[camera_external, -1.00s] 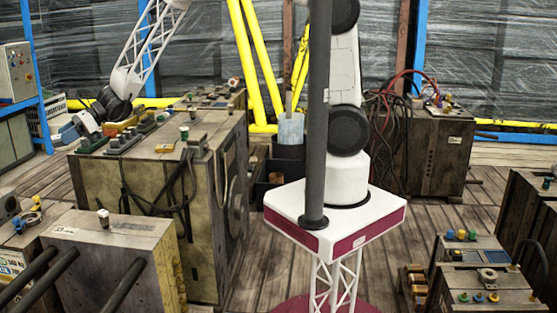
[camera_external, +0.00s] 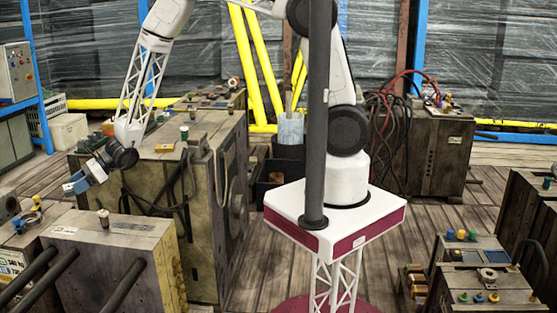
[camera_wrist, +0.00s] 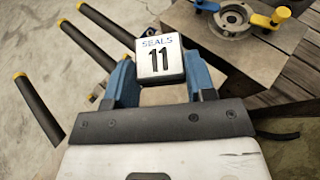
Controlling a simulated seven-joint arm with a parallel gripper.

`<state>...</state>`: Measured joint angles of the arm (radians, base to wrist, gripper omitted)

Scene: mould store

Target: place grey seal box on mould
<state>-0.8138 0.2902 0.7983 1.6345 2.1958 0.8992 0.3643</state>
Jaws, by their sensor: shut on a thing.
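The grey seal box (camera_wrist: 159,60), marked "SEALS 11", sits between the two blue fingers of my gripper (camera_wrist: 160,80) in the wrist view. My gripper is shut on it. In the external view my gripper (camera_external: 74,187) hangs at the left, just above and behind the front-left mould block (camera_external: 110,260); the box cannot be made out clearly there. This block has black rods sticking out of its near face and a small white-and-black fitting on top. I cannot tell whether it is the mould meant. In the wrist view, black rods with yellow tips show at the left.
A small block with a round metal fitting and blue and yellow handles (camera_wrist: 235,17) lies beyond the box at the right. A large mould block (camera_external: 150,190) with cables stands beside my gripper. A control cabinet (camera_external: 17,70) stands at the far left.

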